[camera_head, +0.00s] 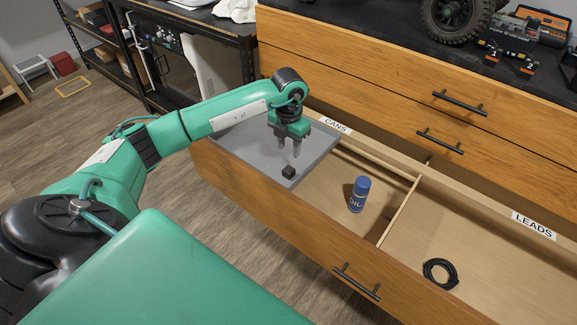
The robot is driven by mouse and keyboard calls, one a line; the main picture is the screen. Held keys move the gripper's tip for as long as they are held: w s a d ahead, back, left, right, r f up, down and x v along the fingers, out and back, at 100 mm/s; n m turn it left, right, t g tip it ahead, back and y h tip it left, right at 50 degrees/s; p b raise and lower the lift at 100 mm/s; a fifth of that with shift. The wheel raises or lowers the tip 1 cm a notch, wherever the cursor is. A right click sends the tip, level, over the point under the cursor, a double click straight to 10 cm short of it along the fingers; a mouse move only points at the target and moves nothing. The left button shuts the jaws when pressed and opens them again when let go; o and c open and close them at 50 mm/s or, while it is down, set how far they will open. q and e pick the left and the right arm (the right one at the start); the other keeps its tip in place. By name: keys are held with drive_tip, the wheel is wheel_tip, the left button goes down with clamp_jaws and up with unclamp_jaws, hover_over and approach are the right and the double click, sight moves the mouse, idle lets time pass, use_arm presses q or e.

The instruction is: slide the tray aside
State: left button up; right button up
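The grey tray (320,147) sits at the left end of the open wooden drawer, beside the cans compartment. A small black block or knob (288,172) stands on it near its front corner. My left gripper (289,153) points down over the tray, just behind the black block. Its two fingers are apart with nothing visible between them. I cannot tell how high the fingertips are above the tray. What lies under the tray is hidden. My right gripper is not in view.
A blue-capped can (358,194) stands in the middle compartment, right of the tray. A thin wooden divider (398,210) separates it from the leads compartment, where a coiled black cable (440,273) lies. The drawer front has a black handle (357,282).

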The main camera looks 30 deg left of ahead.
sight(289, 169)
use_arm(q)
wheel_tip(289, 169, down, 10)
drive_tip(key=shift+f, duration=0.15)
idle(0.3)
clamp_jaws()
